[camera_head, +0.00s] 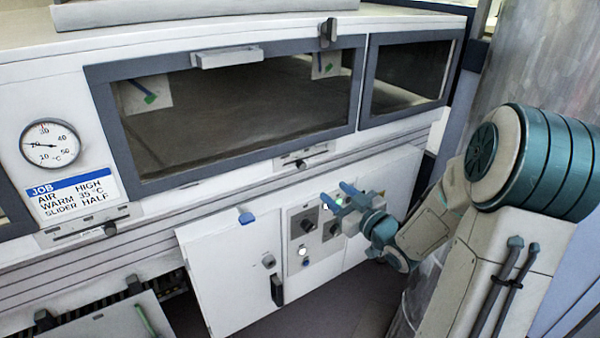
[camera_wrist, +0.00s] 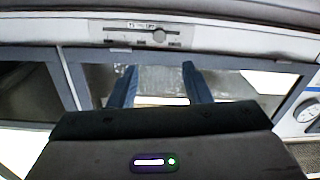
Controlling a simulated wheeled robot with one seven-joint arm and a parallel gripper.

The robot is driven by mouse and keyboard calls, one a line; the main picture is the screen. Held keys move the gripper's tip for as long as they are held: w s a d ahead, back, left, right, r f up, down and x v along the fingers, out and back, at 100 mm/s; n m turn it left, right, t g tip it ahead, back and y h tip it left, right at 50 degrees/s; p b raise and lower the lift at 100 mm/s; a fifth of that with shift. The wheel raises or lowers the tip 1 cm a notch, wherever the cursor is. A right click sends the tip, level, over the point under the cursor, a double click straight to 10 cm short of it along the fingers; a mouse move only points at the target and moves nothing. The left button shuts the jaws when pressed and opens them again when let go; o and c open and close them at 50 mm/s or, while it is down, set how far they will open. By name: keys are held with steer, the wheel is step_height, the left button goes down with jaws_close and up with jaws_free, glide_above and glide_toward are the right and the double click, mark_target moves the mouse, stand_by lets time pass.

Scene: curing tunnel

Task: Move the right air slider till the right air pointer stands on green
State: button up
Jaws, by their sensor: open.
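The right air slider (camera_head: 303,157) is a pale plate below the main window, with a dark knob (camera_head: 301,164) near the middle of its slot. It also shows upside down at the top of the wrist view (camera_wrist: 142,33), its round knob toward the right. The right air pointer (camera_head: 319,62) is a thin blue line on a pale card behind the glass. A green patch (camera_head: 328,68) lies at its lower right; contact is too small to tell. My gripper (camera_head: 340,195) is open and empty, below and apart from the slider; its blue fingers fill the wrist view's middle (camera_wrist: 158,85).
A left air slider (camera_head: 90,227) lies under the job card (camera_head: 75,190), below a round dial (camera_head: 50,143). A white cabinet door (camera_head: 225,270) stands left of my gripper. A control panel (camera_head: 310,245) with knobs and lit lamps is close behind it. A window handle (camera_head: 227,57) juts out above.

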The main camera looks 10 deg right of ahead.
mark_target(302, 167)
steer(key=x, duration=1.3)
steer(key=shift+w+a, duration=0.2)
steer(key=shift+w, duration=0.1)
steer(key=shift+c, duration=0.3)
jaws_close()
